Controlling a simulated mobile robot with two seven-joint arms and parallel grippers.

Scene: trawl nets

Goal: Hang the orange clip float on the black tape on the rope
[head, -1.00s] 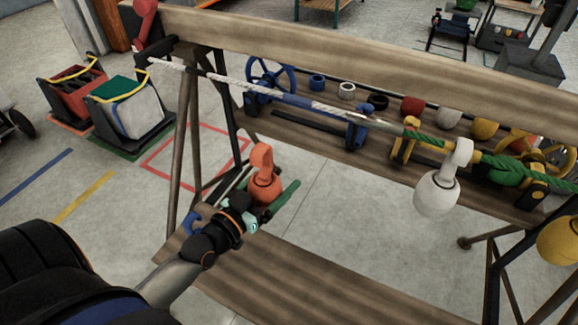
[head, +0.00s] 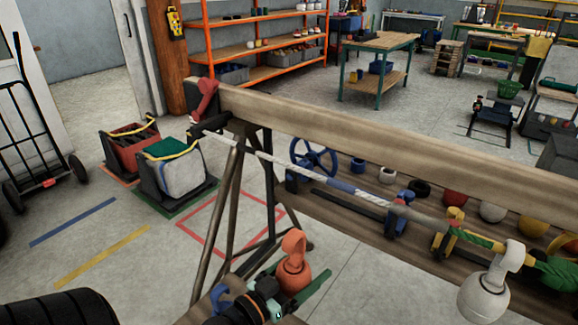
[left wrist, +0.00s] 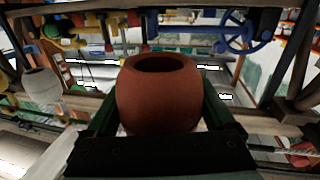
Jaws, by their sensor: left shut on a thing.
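The orange clip float (head: 293,277) has a round body and a hooked clip on top. It stands upright between the green fingers of my left gripper (head: 292,284), which is shut on it. In the left wrist view the float (left wrist: 158,98) fills the space between the fingers (left wrist: 160,112), showing a dark round opening; its hook is not clear there. The rope (head: 275,161) runs below the wooden beam with white, blue and green stretches. The black tape (head: 246,150) appears as a dark band towards its left end, hard to separate from the stand. The float is below and apart from the rope.
A white float (head: 484,296) hangs from the rope at the right. The wooden beam (head: 400,145) runs above the rope. A shelf behind holds a blue wheel (head: 313,158) and several coloured floats. Stand legs (head: 217,222) rise left of the float.

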